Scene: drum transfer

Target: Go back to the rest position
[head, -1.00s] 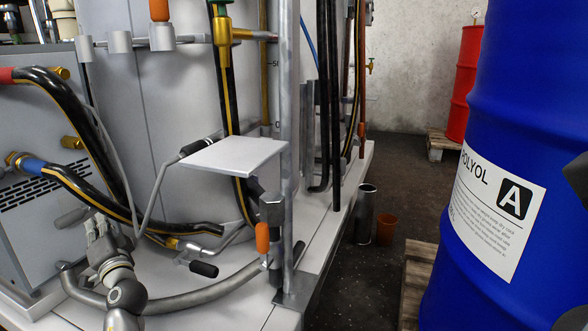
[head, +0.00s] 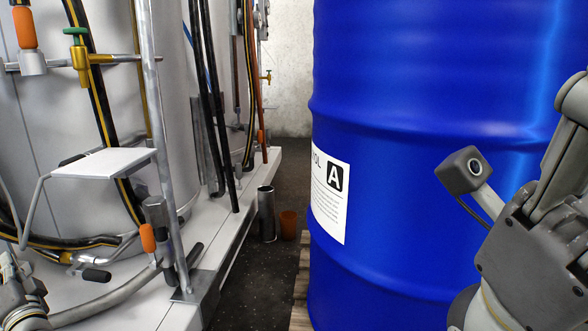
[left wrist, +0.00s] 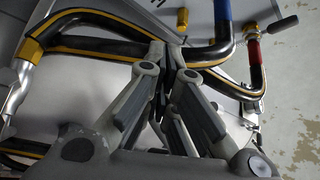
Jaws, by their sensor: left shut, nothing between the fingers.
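My left gripper (left wrist: 162,70) is shut and empty in the left wrist view, with its fingers together in front of black and yellow-striped hoses (left wrist: 95,45). In the head view only part of my left arm shows, at the bottom left corner beside the machine's pale base. My right arm's wrist, with its camera block, is at the right in front of the blue drum (head: 420,110). The fingers of my right gripper do not show. The drum stands upright and bears a white label with a black A.
The machine, with a small grey shelf (head: 103,161), a vertical metal post (head: 160,130) and hoses, fills the left. A wooden pallet (head: 301,290) shows beside the drum.

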